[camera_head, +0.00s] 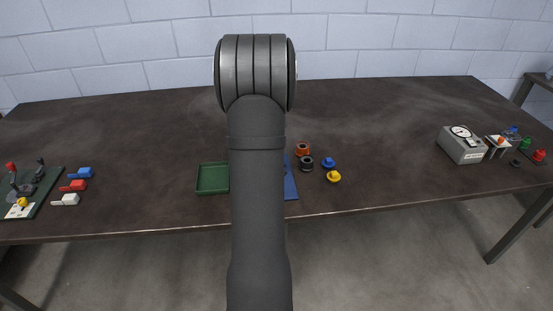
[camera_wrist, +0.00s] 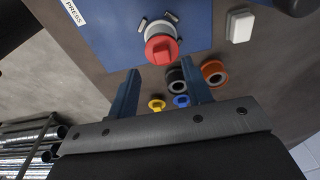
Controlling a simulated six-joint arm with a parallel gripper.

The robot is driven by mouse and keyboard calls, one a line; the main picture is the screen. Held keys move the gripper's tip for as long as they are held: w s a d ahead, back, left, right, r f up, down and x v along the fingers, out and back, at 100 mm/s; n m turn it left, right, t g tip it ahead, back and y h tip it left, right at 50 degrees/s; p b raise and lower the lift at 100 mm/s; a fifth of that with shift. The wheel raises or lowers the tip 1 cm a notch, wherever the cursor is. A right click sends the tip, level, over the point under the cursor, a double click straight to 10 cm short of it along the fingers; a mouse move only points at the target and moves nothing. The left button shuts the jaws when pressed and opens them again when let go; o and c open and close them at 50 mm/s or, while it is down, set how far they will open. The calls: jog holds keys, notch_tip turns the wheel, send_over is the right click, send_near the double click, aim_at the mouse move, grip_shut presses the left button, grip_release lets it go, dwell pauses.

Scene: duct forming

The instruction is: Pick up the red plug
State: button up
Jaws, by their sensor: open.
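The red plug (camera_wrist: 161,49) is in the upper middle of the wrist view. It has a round flange and a raised tab, and it sits at a grey round fitting (camera_wrist: 158,30) on a blue board (camera_wrist: 110,25) marked "PRESS". I cannot tell whether it is inside the fitting. My gripper (camera_wrist: 162,82) is open and empty, with its two blue-grey fingers apart just below the plug in the picture. In the head view my arm hides the plug and gripper; only part of the blue board (camera_head: 291,186) shows.
Black (camera_head: 306,163) and orange (camera_head: 302,148) rings, a blue plug (camera_head: 329,162) and a yellow plug (camera_head: 334,176) lie right of the board. A green tray (camera_head: 212,179) is on the left. A white block (camera_wrist: 240,26) is near the board. The table's back is clear.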

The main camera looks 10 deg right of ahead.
jog(key=f, duration=0.4)
jog(key=shift+w+d, duration=0.15)
jog(key=shift+d, duration=0.15)
jog(key=shift+c, duration=0.4)
grip_shut()
jog(key=shift+r, duration=0.15)
